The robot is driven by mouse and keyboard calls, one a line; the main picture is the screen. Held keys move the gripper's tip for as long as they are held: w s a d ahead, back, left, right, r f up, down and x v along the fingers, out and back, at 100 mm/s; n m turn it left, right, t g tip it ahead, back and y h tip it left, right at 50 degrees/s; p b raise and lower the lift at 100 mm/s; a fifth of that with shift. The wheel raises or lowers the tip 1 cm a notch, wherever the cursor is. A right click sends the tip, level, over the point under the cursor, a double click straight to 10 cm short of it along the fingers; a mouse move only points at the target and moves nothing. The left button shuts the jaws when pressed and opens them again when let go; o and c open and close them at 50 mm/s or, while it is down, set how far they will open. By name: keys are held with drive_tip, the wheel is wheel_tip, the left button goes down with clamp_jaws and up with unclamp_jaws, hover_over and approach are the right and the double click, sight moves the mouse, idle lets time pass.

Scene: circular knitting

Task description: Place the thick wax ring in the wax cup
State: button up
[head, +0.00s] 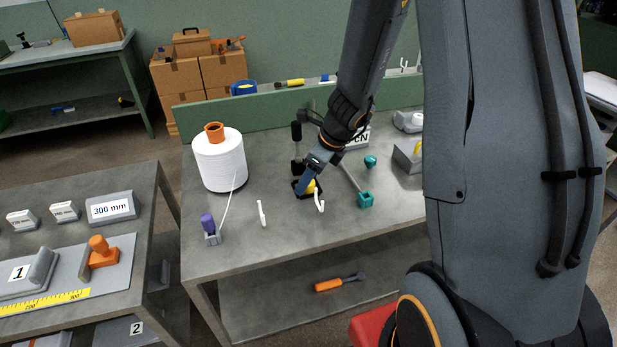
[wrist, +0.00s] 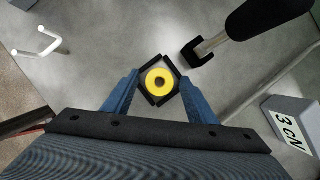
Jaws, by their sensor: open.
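In the head view the yellow ring (head: 311,186) and black holder (head: 296,187) show partly behind my gripper. My gripper (wrist: 158,77) is open, its blue fingers on either side of the ring and holder in the wrist view. In the head view my gripper (head: 306,188) is low over the table; I cannot tell whether it touches the ring. I cannot tell for sure whether the black holder is the wax cup.
A black-handled tool (head: 297,135) stands just behind. White hooks (head: 262,213) rise near the front edge. A teal block (head: 365,200) with a rod and a teal cone (head: 370,161) lie right. A white yarn cone (head: 220,160) stands left. A "3 CN" block (wrist: 293,122) is close.

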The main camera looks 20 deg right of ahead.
drive_tip(key=shift+r, duration=0.25)
drive_tip(key=p+v, duration=0.2)
drive_tip(key=v, duration=1)
drive_tip(key=s+a+n+h, duration=0.1)
drive_tip(key=s+a+n, duration=0.1)
drive_tip(key=s+n, duration=0.5)
drive_tip(key=s+a+n+g+h, duration=0.1)
drive_tip(key=s+n, duration=0.5)
drive_tip(key=n, duration=1.4)
drive_tip(key=shift+s+a+g+h, duration=0.3)
drive_tip(key=shift+s+a+h, duration=0.1)
drive_tip(key=shift+a+h, duration=0.2)
drive_tip(key=shift+f, duration=0.1)
drive_tip(key=shift+f+b, duration=0.8)
